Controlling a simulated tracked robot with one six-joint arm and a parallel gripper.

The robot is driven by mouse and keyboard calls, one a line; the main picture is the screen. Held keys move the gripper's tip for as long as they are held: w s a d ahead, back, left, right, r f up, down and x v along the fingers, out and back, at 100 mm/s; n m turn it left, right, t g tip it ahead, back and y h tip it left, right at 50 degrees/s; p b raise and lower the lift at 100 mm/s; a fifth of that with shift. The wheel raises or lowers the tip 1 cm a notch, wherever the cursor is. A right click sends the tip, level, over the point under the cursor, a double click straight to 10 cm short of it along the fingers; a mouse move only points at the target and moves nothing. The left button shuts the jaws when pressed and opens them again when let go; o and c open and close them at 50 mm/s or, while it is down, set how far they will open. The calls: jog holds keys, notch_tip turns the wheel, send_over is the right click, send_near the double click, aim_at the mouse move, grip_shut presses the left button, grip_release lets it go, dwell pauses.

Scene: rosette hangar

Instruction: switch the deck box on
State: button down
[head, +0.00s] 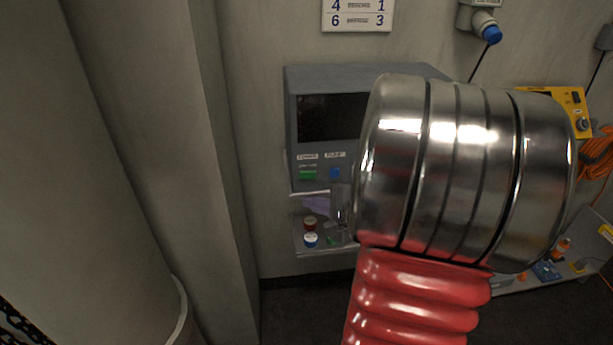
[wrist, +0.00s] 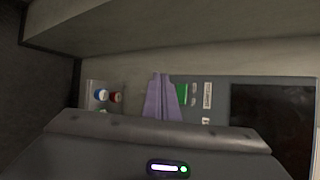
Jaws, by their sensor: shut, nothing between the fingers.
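A grey box (head: 301,125) with a dark screen hangs on the wall, partly hidden behind my arm in the head view. I cannot read a name on it. The blue control is not clear there.
A yellow box (head: 577,98) and orange cable (head: 598,154) are at right. A grey column (head: 165,120) stands left.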

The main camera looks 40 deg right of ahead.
aim_at(302, 179)
jog(key=w+d, duration=0.5)
jog(key=w, duration=0.1)
jog(key=shift+d, duration=0.2)
jog(key=shift+w+d+r, duration=0.2)
jog(key=shift+w+d, duration=0.1)
jog(key=shift+d, duration=0.25)
dwell(3.0)
jog(key=shift+a, duration=0.25)
jog(key=shift+s+a+f, duration=0.1)
jog(key=shift+s+a, duration=0.05)
jog(key=shift+a, duration=0.05)
jog(key=shift+s, duration=0.1)
jog(key=s+a, duration=0.3)
jog(key=shift+s+a, duration=0.2)
jog(key=shift+s, duration=0.1)
dwell(0.6)
